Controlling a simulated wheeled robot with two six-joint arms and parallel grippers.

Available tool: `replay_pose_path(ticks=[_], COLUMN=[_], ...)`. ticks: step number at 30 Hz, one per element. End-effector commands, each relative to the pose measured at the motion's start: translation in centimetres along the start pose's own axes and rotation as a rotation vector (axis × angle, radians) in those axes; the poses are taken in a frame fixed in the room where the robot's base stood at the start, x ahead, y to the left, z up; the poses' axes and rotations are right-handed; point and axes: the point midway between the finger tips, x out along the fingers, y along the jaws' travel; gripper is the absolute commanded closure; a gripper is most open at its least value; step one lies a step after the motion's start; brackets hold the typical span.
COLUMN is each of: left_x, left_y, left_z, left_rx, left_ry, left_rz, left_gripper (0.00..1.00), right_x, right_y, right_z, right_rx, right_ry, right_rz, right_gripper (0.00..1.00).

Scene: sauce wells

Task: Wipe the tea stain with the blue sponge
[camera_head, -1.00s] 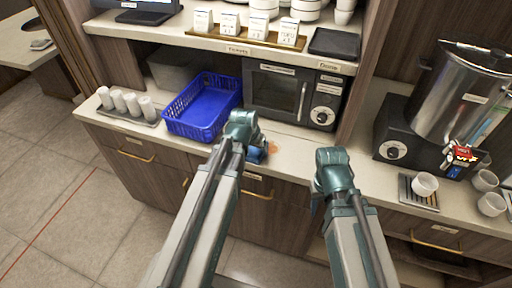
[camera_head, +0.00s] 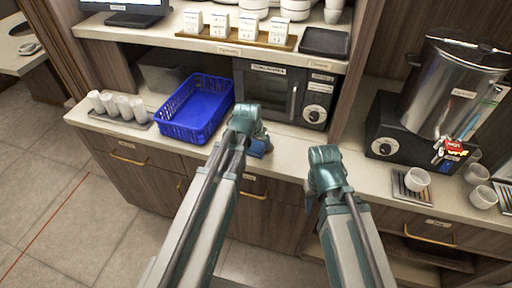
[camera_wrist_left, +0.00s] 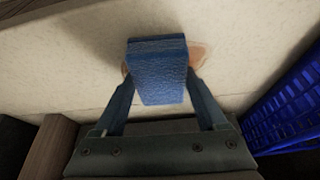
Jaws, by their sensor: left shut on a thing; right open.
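The blue sponge (camera_wrist_left: 158,75) is held between the two fingers of my left gripper (camera_wrist_left: 160,88) in the left wrist view. In the head view my left gripper (camera_head: 248,135) is over the counter, and a bit of the sponge (camera_head: 258,148) shows beside it. The tea stain (camera_wrist_left: 199,54) is a brownish patch on the pale counter; the sponge covers part of it, and its edges show on both sides. I cannot tell whether the sponge touches the counter. My right gripper (camera_head: 318,190) is open and empty at the counter's front edge.
A blue basket (camera_head: 197,108) stands left of my left gripper, with white rolled items (camera_head: 118,105) farther left. A microwave (camera_head: 283,93) is behind. A metal urn (camera_head: 445,88) and white cups (camera_head: 417,179) are at the right. Counter (camera_head: 288,137) between my arms is clear.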

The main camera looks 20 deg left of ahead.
Motion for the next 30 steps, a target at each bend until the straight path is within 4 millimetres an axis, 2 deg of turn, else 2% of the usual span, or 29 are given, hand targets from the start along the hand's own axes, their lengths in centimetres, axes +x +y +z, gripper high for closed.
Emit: replay_pose_path(ticks=[11, 22, 30], left_x=[0.5, 1.5, 1.6], left_y=[-0.1, -0.3, -0.2], left_z=[-1.1, -4.0, -4.1], left_rx=[0.0, 0.0, 0.0], left_ry=[0.001, 0.001, 0.001], left_rz=[0.0, -0.001, 0.0], left_gripper=[0.7, 0.7, 0.7], right_x=[0.1, -0.1, -0.1], right_y=[0.0, 0.0, 0.0], right_z=[0.0, 0.0, 0.0], right_rx=[0.0, 0.0, 0.0], right_ry=[0.0, 0.0, 0.0], right_rz=[0.0, 0.0, 0.0], right_gripper=[0.5, 0.5, 0.5])
